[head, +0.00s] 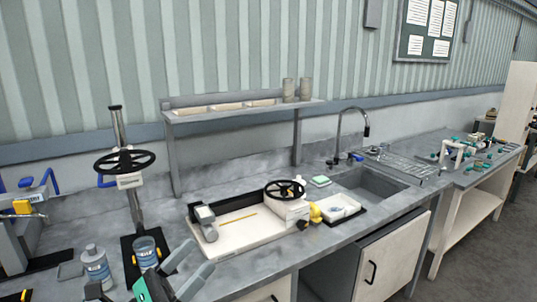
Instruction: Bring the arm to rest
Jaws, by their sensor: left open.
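My left gripper (200,256) is at the bottom of the head view, left of centre. Its two grey fingers are apart, with nothing seen between them. They point up and to the right, by the front edge of the grey worktop (262,273). A green and black part of my gripper shows below the fingers; the rest of the arm is mostly out of frame. My right gripper is not in the view.
Near my gripper stand a blue-labelled jar (146,254) and a bottle (96,266). A black handwheel stand (124,162) rises behind them. A white tray with a device (240,233), a small tray (339,207) and a sink (370,185) lie to the right.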

